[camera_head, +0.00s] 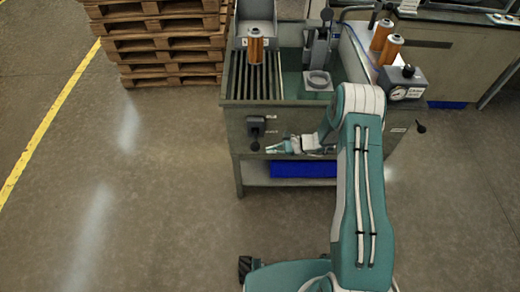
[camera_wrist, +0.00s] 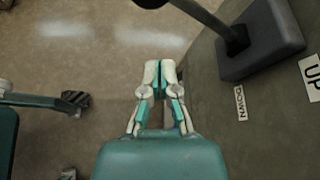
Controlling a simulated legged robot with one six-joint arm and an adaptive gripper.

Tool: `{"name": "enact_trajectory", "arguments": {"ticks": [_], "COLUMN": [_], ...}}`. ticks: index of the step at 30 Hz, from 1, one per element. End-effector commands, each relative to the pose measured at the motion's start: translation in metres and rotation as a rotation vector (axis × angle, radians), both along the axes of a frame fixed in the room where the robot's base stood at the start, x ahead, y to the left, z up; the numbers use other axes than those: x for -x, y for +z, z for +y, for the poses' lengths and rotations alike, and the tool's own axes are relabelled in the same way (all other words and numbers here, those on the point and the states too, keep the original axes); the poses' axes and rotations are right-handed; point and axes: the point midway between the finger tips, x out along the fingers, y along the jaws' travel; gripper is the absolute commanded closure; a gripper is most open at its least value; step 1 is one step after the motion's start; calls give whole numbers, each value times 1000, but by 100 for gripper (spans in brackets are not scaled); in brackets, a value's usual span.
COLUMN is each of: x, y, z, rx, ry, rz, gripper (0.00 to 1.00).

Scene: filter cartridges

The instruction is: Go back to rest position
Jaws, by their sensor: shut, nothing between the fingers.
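My gripper (camera_head: 274,148) is in front of the workbench's front panel, pointing left in the head view. In the wrist view my gripper (camera_wrist: 158,72) shows its two fingers closed together with nothing between them. The gripper is low, just under a dark lever control (camera_head: 256,128) on the panel. The wrist view shows this control's dark box (camera_wrist: 262,40) at the upper right, beside and apart from the fingers, with a label reading DOWN near it.
The workbench (camera_head: 236,118) carries an orange filter cartridge (camera_head: 255,46) on its left slats and a grey fixture (camera_head: 318,80). Orange cartridges (camera_head: 390,50) stand at the right, near a gauge box (camera_head: 402,82). Stacked pallets (camera_head: 165,45) stand behind. The floor at left is clear.

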Motion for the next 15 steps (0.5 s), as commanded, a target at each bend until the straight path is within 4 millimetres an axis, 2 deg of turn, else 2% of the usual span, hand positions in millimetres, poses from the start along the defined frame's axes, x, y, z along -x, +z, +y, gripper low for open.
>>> {"name": "enact_trajectory", "arguments": {"ticks": [1, 3, 6, 15], "x": [0, 1, 4, 6], "y": [6, 11, 17, 23], "z": [-12, -24, -36, -46], "rx": [-1, 1, 2, 5], "ry": [-6, -6, -4, 0], "rz": [-3, -3, -3, 1], "gripper": [100, 100, 100, 100]}}
